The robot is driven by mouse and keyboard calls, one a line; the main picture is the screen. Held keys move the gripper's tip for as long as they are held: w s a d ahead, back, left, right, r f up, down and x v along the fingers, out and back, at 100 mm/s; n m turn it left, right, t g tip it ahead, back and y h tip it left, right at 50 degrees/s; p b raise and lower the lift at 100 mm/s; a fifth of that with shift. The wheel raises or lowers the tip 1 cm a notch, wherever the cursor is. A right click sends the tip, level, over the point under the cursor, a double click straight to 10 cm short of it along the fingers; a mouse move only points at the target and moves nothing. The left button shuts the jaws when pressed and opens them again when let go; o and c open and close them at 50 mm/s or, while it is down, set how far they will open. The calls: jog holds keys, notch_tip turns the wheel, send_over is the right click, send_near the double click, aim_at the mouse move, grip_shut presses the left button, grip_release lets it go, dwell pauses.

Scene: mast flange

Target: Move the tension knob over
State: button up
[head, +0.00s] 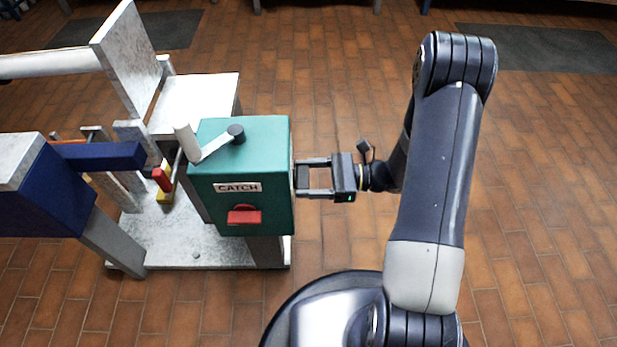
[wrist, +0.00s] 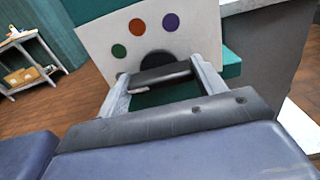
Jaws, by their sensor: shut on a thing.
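The tension knob (wrist: 157,75) is black and sits on a white plate (wrist: 100,45) on the side of a teal box (head: 250,160). Three dots mark the plate above the knob: green, orange and purple. A small pale mark shows on the knob's near edge. My gripper (head: 299,178) reaches the box's right side in the head view, with its fingers level. In the wrist view, the gripper's two fingers (wrist: 160,79) stand on either side of the knob and are shut on it. The knob's far part is partly hidden.
The box carries a CATCH label (head: 238,187), a red catch (head: 244,215) and a crank with a white handle (head: 187,142). A blue bar (head: 100,156) and grey frame parts lie left of it. A small shelf (wrist: 28,60) stands farther off.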

dwell(0.5)
jog(key=o, duration=1)
jog(key=shift+d, duration=0.1)
jog(key=d+p, duration=0.2)
jog(key=d, duration=0.8)
jog(key=shift+s+d, duration=0.15)
jog(key=shift+d, duration=0.15)
jog(key=shift+a, duration=0.1)
jog(key=a+b, duration=0.2)
jog(key=a, duration=0.8)
jog(key=shift+a, duration=0.4)
jog(key=shift+w+d, duration=0.1)
jog(key=shift+w, duration=0.1)
